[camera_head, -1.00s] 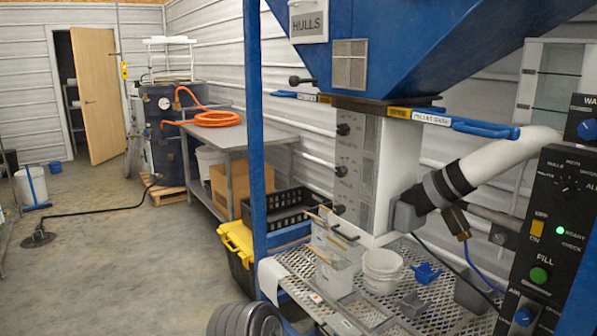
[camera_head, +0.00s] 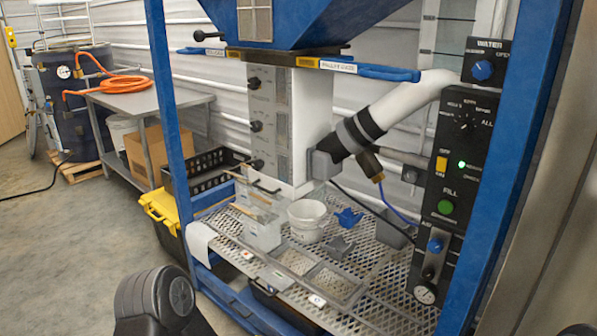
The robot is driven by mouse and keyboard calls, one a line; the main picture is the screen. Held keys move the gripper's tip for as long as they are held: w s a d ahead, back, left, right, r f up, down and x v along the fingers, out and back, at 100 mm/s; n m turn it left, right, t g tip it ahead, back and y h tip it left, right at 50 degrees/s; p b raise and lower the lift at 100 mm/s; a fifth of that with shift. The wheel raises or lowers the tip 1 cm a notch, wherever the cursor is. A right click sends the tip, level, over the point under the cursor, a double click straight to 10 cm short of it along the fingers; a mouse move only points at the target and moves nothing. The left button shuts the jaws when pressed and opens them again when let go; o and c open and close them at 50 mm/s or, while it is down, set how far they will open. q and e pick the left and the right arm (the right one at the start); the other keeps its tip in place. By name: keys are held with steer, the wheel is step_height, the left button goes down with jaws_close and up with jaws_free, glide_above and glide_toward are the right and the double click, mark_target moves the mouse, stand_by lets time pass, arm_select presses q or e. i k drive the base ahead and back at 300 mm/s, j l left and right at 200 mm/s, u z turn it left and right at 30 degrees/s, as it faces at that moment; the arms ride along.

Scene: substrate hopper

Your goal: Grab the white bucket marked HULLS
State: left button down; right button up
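A small white bucket (camera_head: 308,222) stands upright on the metal mesh shelf (camera_head: 372,268) of the blue-framed machine, just right of the white column's foot. No marking can be read on it at this size, so I cannot tell whether it says HULLS. Neither of my grippers is in view. A dark, ribbed rounded part at the bottom left looks like a link of my own arm, well short of the bucket.
Beside the bucket are a blue scoop (camera_head: 348,217), a small grey scoop (camera_head: 338,247), a grey bin (camera_head: 395,232) and shallow trays (camera_head: 333,281). Blue posts (camera_head: 171,100) frame the shelf. A black control panel (camera_head: 460,160) stands right. Open floor (camera_head: 70,240) lies left.

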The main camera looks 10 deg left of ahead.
mark_target(307, 222)
steer(key=u, duration=2.15)
steer(key=i, duration=4.2)
steer(key=i+z, duration=0.1)
steer(key=z, duration=5.05)
